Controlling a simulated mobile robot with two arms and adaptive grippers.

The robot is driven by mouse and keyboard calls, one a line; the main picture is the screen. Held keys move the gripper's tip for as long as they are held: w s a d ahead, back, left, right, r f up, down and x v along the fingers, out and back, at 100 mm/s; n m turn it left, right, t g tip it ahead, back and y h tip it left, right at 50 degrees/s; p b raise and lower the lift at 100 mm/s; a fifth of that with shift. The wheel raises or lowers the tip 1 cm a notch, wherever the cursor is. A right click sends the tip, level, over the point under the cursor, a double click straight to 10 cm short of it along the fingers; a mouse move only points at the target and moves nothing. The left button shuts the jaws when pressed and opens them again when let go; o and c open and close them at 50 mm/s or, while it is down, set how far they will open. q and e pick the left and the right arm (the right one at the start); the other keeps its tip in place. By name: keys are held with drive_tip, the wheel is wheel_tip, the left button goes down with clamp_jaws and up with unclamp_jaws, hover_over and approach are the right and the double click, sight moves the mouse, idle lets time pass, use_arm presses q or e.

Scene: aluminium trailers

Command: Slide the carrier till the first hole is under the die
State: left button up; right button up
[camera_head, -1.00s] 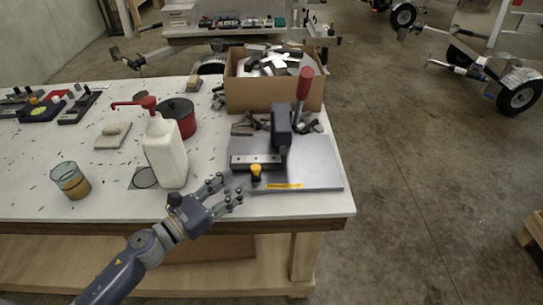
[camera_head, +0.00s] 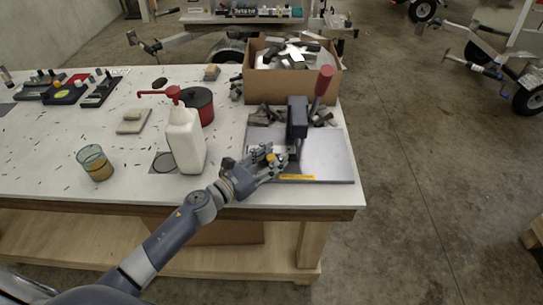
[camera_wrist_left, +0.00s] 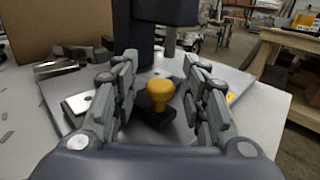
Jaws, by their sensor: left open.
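The press (camera_head: 297,118) with a red-handled lever (camera_head: 323,80) stands on a grey base plate (camera_head: 330,158) at the table's right end. In the left wrist view, the carrier shows as a light metal strip (camera_wrist_left: 78,103) with a dark block (camera_wrist_left: 152,112) and a yellow knob (camera_wrist_left: 160,92). My left gripper (camera_head: 272,160) is open over the plate's front. Its fingers stand on both sides of the yellow knob, apart from it. The fingers hide much of the carrier. The die and the holes cannot be made out. My right gripper is not in view.
A white pump bottle (camera_head: 186,142) stands close to the left of my left gripper. A cardboard box of metal parts (camera_head: 262,88) is behind the press. A glass of amber liquid (camera_head: 96,163) and a red pot (camera_head: 199,106) stand further left.

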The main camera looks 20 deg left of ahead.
use_arm(q)
drive_tip(key=c, duration=0.4)
clamp_jaws()
drive_tip(key=shift+d, duration=0.3)
drive_tip(key=shift+w+d+f, duration=0.1)
drive_tip(key=shift+w+d, duration=0.2)
drive_tip(key=shift+d, duration=0.65)
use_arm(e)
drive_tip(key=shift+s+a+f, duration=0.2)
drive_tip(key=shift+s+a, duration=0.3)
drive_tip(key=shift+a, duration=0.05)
use_arm(q)
drive_tip(key=shift+o, duration=2)
unclamp_jaws()
drive_tip(key=shift+s, duration=0.1)
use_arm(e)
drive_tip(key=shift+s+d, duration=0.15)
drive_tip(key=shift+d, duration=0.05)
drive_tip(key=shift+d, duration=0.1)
